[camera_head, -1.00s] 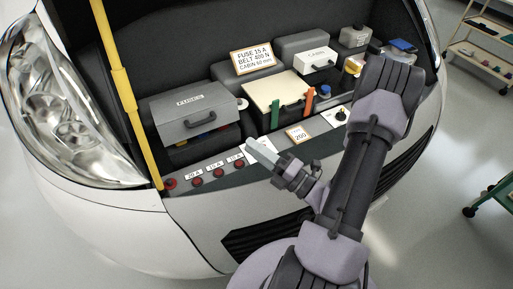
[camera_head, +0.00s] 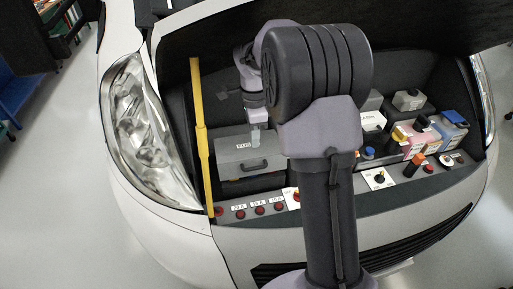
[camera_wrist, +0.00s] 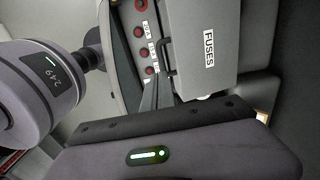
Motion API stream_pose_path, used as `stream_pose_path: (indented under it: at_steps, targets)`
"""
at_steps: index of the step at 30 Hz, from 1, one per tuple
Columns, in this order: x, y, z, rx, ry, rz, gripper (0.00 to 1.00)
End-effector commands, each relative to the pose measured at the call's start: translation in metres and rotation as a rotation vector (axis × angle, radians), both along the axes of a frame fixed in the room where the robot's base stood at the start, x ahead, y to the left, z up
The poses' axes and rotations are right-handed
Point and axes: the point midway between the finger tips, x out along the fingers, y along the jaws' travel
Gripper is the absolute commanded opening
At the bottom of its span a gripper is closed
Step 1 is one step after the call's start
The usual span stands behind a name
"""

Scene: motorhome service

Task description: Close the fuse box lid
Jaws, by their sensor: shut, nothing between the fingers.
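The fuse box lid (camera_head: 232,148) is grey, with a "FUSES" label and a dark handle on its front. In the head view it sits low over the dark box body, and no coloured fuses show beneath it. I cannot tell whether it is fully seated. In the wrist view the lid (camera_wrist: 230,25) fills the upper right, with its handle at its left edge. My gripper (camera_head: 256,138) is shut and empty, pointing down at the lid's upper face. I cannot tell whether the fingertips touch it.
A yellow prop rod (camera_head: 201,130) stands left of the fuse box. Red buttons (camera_head: 260,211) line the front ledge. My arm hides the middle of the bay. Bottles and caps (camera_head: 410,140) stand at the right. The raised hood (camera_head: 410,30) hangs above.

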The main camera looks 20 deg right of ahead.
Motion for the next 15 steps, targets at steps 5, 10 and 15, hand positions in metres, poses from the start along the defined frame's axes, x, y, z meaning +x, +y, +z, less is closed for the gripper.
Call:
stream_pose_path:
  at_steps: [5,10,15]
  targets:
    - [0.002,0.000,-0.025,-0.009,-0.005,0.005,0.00]
    - [0.000,0.000,-0.062,-0.007,-0.003,0.004,0.00]
    - [-0.001,0.000,-0.089,-0.005,-0.003,0.004,0.00]
